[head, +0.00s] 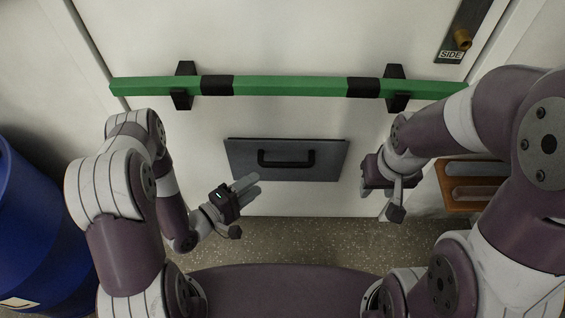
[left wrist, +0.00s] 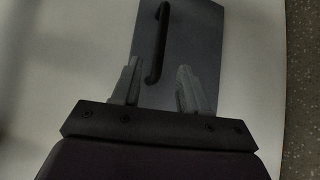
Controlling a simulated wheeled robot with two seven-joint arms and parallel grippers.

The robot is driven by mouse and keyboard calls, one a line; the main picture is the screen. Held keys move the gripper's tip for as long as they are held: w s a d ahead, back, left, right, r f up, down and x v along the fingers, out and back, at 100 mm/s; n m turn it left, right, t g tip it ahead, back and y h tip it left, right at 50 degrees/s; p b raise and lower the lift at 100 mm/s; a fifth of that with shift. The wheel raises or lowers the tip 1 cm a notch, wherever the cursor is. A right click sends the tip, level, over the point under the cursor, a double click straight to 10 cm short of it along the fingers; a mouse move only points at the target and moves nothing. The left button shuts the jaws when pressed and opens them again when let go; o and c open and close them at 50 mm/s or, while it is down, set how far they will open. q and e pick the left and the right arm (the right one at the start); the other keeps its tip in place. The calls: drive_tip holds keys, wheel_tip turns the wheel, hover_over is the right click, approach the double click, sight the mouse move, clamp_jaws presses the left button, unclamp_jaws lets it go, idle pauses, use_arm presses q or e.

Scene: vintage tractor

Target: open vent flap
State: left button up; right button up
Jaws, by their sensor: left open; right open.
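The vent flap (head: 236,160) is a dark grey panel low on a white door, with a black bar handle (head: 286,158) across it. The flap looks flat against the door. My left gripper (head: 250,185) is open and empty, just below and left of the handle. In the left wrist view, the handle (left wrist: 158,45) runs upright between the two open fingers (left wrist: 158,85), mostly beyond their tips, and the flap (left wrist: 200,45) lies behind. I cannot tell if a finger touches it. My right gripper (head: 397,200) is open, to the right of the flap and apart from it.
A green bar (head: 290,86) on black brackets crosses the door above the flap. A blue barrel (head: 40,240) stands at the left. An orange-brown tray (head: 456,168) is at the right, partly behind my right arm. A sign reading SIDE (head: 451,55) is at upper right.

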sight(281, 165)
use_arm(q)
drive_tip(key=b+x, duration=0.2)
drive_tip(key=x, duration=0.8)
drive_tip(key=shift+w+d+f, duration=0.15)
drive_tip(key=shift+w+d, duration=0.1)
drive_tip(key=shift+w+d+b, duration=0.3)
drive_tip(key=shift+w, duration=0.05)
drive_tip(key=shift+c, duration=0.2)
clamp_jaws()
